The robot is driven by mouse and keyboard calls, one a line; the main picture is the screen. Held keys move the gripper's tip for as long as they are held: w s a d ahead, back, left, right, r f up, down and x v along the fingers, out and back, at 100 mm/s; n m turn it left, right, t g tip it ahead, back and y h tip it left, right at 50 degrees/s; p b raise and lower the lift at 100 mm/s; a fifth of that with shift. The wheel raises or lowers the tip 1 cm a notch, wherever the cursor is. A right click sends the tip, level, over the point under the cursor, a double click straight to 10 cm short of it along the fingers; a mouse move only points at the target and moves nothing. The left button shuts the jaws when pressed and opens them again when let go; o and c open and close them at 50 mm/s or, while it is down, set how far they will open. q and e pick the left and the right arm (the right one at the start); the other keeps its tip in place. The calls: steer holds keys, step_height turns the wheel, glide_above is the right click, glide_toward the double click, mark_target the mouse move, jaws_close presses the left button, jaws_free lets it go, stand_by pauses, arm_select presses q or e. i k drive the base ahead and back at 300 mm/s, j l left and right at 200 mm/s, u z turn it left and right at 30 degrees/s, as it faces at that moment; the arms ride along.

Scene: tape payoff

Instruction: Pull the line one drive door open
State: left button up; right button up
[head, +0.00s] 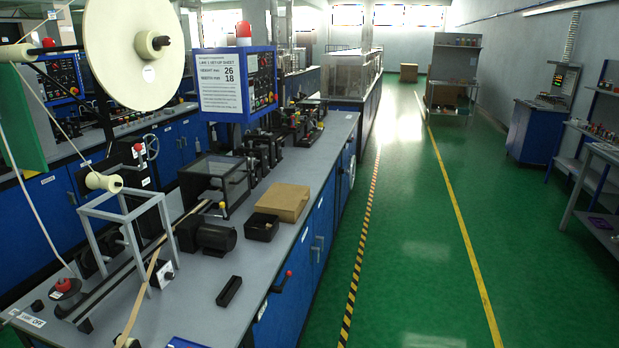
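The near bench (250,262) is the one with a "LINE 1 SET-UP SHEET" (221,83) above it. Its front has blue cabinet doors (304,262) facing the aisle, which look closed. Metal handles (317,248) show on the doors. A black lever with a red tip (284,281) sticks out from the nearer part of the front, near a small white label (262,310). I cannot read which door is marked as the drive door. The lower part of the nearest front is cut off by the picture edge. Neither of my grippers is in view.
The bench top holds a cardboard box (283,202), a small black bin (261,227), a black motor (207,235) and a black block (229,291). A large cream reel (133,45) hangs at upper left. The green aisle (410,250) right of the bench is clear.

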mark_target(280, 325)
steer(key=i+l, duration=0.6)
steer(key=i, duration=0.15)
steer(key=i+l+u, duration=0.1)
steer(key=i+l, duration=0.45)
steer(key=i, duration=0.25)
